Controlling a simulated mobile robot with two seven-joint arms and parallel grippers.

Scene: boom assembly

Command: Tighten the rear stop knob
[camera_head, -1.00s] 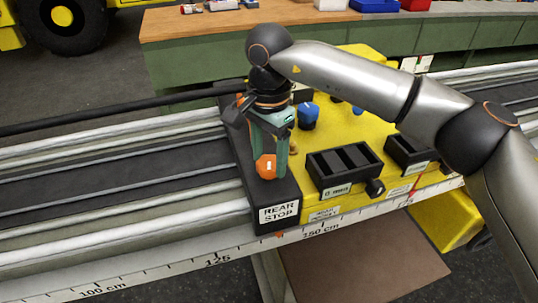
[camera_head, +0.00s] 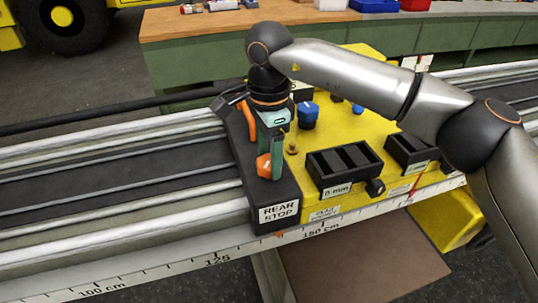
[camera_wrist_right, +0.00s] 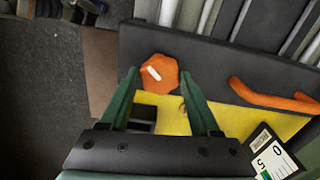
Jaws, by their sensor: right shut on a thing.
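The rear stop knob (camera_head: 264,167) is orange and faceted, on top of the black rear stop block (camera_head: 254,200) labelled "REAR STOP". It also shows in the right wrist view (camera_wrist_right: 165,76), with a white mark on its top. My right gripper (camera_head: 269,165) points down from above, its green fingers on either side of the knob, shut on it. In the wrist view the fingertips (camera_wrist_right: 160,78) sit at the knob's two sides. The fingers partly cover the knob in the head view. My left gripper is not in view.
An orange handle (camera_head: 249,118) rises from the block behind the knob. A yellow carriage (camera_head: 348,112) to the right carries a blue knob (camera_head: 308,116) and black boxes (camera_head: 344,167). A ruler (camera_head: 215,262) runs along the front rail. The left rails are clear.

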